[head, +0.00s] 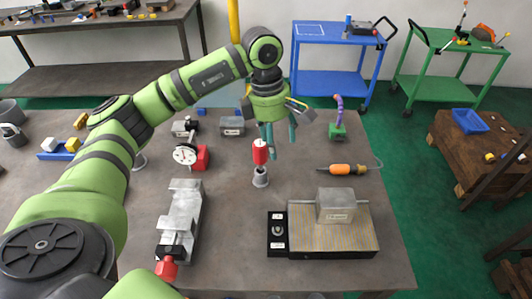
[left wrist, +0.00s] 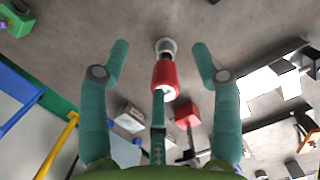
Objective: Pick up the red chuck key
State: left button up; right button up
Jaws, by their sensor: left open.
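The red chuck key (head: 260,152) stands upright, its red handle above a grey round holder (head: 261,179) on the bench. My left gripper (head: 279,140) hangs just right of the red handle in the head view, teal fingers pointing down, spread and empty. In the left wrist view, the red handle (left wrist: 164,76) shows between the two side fingers, apart from both. A third teal finger lies below it in that picture and its tip overlaps the handle; whether they touch, I cannot tell. My right gripper is not in view.
A dial gauge (head: 185,155) with a red base and a grey vise (head: 181,215) stand left of the key. A grey block (head: 336,204) on a ribbed plate and an orange-handled tool (head: 340,169) lie right. Bare bench (head: 228,220) surrounds the holder's front.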

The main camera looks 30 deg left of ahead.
aim_at(260, 152)
pick_arm(q)
jog(key=shift+y, duration=0.9)
jog(key=a, duration=0.4)
jog(key=shift+a+f, duration=0.15)
jog(key=shift+f, duration=0.15)
jog(key=shift+a+f, duration=0.15)
jog(key=shift+f, duration=0.1)
jog(key=shift+f+p, duration=0.75)
notch_tip(260, 152, down, 4)
jog(key=shift+r+p, duration=0.15)
jog(key=shift+p, duration=0.75)
jog(key=shift+w+f, duration=0.1)
jog(key=shift+f, duration=0.4)
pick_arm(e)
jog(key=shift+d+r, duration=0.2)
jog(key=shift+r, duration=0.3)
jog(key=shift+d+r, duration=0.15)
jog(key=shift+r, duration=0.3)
pick_arm(q)
jog(key=shift+c, duration=0.4)
grip_shut()
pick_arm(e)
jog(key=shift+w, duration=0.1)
